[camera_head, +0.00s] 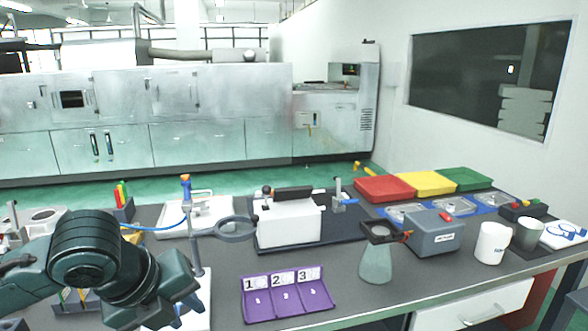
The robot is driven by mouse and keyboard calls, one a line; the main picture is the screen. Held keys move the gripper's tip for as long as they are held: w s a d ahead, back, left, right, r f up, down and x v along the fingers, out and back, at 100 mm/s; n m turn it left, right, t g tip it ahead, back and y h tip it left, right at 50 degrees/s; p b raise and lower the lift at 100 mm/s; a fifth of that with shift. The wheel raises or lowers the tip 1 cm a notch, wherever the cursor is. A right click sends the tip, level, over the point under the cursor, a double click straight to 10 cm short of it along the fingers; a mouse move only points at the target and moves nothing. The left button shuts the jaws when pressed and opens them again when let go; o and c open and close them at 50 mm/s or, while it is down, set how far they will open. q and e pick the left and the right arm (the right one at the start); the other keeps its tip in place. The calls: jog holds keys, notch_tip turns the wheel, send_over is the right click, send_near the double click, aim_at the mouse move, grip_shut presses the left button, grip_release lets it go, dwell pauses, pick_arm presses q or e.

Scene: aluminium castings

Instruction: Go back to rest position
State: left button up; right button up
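My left arm comes in from the left in the head view, dark green, over the left front of the grey table (350,262). My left gripper (178,300) is low at the front edge of the picture, beside a stand with an upright rod (195,240). Its fingers are partly hidden by my own arm links, and I cannot tell whether it is open or holds anything. My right gripper is not in view.
A purple numbered holder (284,297), a flask (375,264), a grey box (434,235), a white mug (492,243) and a white device (289,222) stand on the table. Red (384,189), yellow (428,184) and green (464,179) trays line the back right. Bare tabletop lies between the holder and flask.

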pick_arm(q)
jog(key=d+f+n+t+h+p, duration=0.1)
jog(key=d+f+n+t+h, duration=0.35)
jog(key=d+f+n, duration=0.8)
jog(key=s+a+f+n+y, duration=0.2)
jog(key=s+a+f+n, duration=0.3)
jog(key=s+f+n, duration=0.1)
jog(key=s+a+f+n+t+y+p, duration=0.1)
jog(key=s+a+f+n+y, duration=0.1)
jog(key=s+a+f+n, duration=0.3)
notch_tip(320, 180, down, 4)
jog(key=s+n, duration=0.1)
jog(key=n, duration=0.2)
jog(key=shift+s+a+f+n, duration=0.15)
jog(key=shift+s+a+n, duration=0.1)
jog(key=shift+n, duration=0.1)
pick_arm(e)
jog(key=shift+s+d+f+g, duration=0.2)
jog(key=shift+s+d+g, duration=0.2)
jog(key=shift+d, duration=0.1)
pick_arm(q)
jog(key=shift+d, duration=0.1)
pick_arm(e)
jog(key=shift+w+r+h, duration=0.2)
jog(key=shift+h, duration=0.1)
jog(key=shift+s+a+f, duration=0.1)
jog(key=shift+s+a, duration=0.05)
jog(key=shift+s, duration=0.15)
